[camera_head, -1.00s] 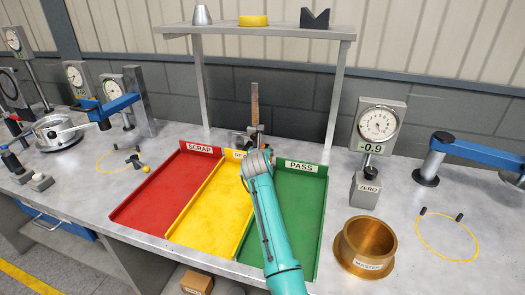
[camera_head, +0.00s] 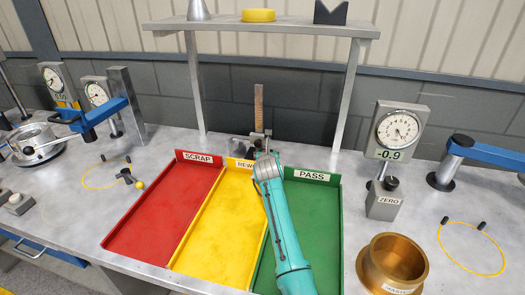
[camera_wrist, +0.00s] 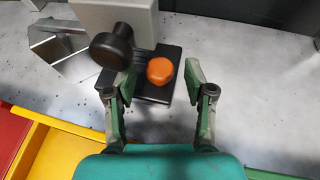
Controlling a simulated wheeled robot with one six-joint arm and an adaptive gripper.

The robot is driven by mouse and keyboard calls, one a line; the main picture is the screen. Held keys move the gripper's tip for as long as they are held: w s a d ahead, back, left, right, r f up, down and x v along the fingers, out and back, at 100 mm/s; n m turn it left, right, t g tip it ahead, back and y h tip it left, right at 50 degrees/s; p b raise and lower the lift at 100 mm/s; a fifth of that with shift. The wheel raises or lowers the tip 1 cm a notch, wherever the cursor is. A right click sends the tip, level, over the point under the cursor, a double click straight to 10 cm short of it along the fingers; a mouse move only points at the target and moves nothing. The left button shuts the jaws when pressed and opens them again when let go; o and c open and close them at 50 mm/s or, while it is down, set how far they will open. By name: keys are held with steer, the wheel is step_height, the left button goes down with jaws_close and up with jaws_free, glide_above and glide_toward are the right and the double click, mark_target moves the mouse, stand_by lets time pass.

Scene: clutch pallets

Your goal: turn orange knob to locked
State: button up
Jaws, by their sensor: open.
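The orange knob (camera_wrist: 161,71) is a small rounded cap on a dark block (camera_wrist: 150,92) in the wrist view. A larger black knob (camera_wrist: 112,46) stands just left of it, in front of a grey metal body (camera_wrist: 120,14). My gripper (camera_wrist: 161,82) is open, its two green-padded fingers on either side of the orange knob; the left finger is close to the black knob. I cannot tell whether either finger touches the orange knob. In the head view my gripper (camera_head: 260,145) is at the back of the trays, and the orange knob is hidden there.
Red SCRAP (camera_head: 160,215), yellow REWORK (camera_head: 220,225) and green PASS (camera_head: 315,210) trays lie below my arm. A height scale (camera_head: 259,108) stands behind my gripper, under a shelf (camera_head: 262,29). A dial gauge (camera_head: 396,135) and brass ring (camera_head: 392,262) stand at the right.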

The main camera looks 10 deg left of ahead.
jaws_close()
steer(key=shift+a, duration=0.1)
steer(key=shift+a+m+h, duration=0.15)
steer(key=shift+m+h, duration=1.35)
steer(key=shift+h, duration=0.1)
jaws_free()
steer(key=shift+s, duration=0.1)
